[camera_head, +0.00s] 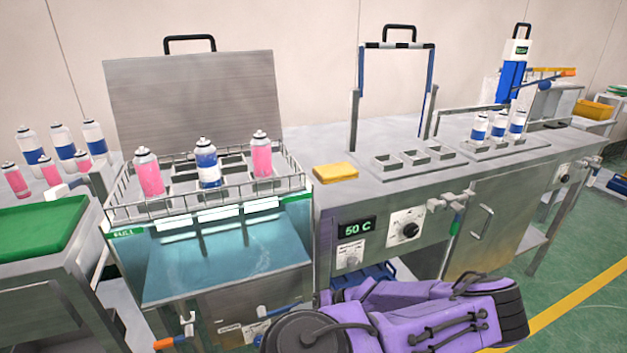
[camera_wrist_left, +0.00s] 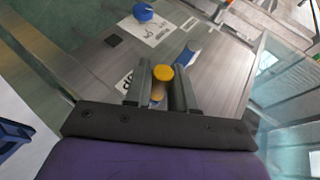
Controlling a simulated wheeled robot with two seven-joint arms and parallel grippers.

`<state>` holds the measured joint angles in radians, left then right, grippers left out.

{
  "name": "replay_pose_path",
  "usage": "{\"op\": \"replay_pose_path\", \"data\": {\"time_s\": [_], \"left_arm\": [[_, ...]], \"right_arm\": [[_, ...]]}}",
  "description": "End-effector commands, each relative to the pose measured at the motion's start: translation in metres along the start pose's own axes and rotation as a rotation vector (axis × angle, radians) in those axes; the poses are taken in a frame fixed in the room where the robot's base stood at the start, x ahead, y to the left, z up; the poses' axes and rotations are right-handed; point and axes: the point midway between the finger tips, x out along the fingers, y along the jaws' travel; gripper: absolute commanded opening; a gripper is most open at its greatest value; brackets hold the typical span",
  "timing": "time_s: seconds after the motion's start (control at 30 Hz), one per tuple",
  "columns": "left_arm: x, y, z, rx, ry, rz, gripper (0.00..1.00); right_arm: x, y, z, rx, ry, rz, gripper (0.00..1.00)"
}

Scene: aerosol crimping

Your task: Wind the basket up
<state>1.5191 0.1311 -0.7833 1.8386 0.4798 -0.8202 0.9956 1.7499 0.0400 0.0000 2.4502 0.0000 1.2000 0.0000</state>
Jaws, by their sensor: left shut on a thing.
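The wire basket (camera_head: 150,211) is at the top of the glass-fronted water tank (camera_head: 215,262). It holds a pink can (camera_head: 149,174), a blue-and-white can (camera_head: 207,166) and another pink can (camera_head: 262,158), all upright. In the left wrist view my left gripper (camera_wrist_left: 162,88) is shut on a yellow round-ended knob (camera_wrist_left: 163,74). Most of the knob's shaft is hidden between the fingers. My left gripper does not show in the head view, and my right gripper is in neither view.
A raised metal lid (camera_head: 195,98) stands behind the tank. A yellow sponge (camera_head: 335,173) lies on the counter to its right. Several cans stand at far left, beyond a green mat (camera_head: 40,235). A blue knob (camera_wrist_left: 143,11) is beyond my left gripper. My purple arm covers the lower middle.

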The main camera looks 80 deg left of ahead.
Motion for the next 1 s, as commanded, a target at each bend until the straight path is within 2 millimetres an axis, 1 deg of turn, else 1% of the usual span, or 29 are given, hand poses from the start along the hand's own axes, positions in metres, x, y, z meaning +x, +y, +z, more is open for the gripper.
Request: {"op": "replay_pose_path", "data": {"time_s": [0.03, 0.2, 0.6, 0.63, 0.67, 0.7, 1.0], "left_arm": [[0.0038, 0.0036, 0.0015, -0.004, -0.005, 0.003, 0.0], [0.0081, 0.0023, 0.0016, -0.008, -0.011, 0.002, 0.0], [0.0094, 0.0017, 0.0024, -0.008, -0.013, 0.001, 0.0], [0.0094, 0.0017, 0.0024, -0.008, -0.013, 0.001, 0.28], [0.0094, 0.0016, 0.0024, -0.008, -0.013, 0.0, 0.38], [0.0093, 0.0015, 0.0022, -0.008, -0.012, 0.0, 0.45], [0.0046, 0.0015, 0.0016, -0.005, -0.009, 0.0, 0.45]], "right_arm": [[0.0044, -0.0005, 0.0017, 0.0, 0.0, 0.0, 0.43], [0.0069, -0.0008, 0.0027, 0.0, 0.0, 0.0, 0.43], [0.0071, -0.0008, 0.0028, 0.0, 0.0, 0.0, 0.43], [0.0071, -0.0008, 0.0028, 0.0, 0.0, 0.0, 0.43], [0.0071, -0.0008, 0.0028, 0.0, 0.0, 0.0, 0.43], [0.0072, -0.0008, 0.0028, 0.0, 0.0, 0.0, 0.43], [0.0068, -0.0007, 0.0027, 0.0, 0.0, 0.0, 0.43]]}}
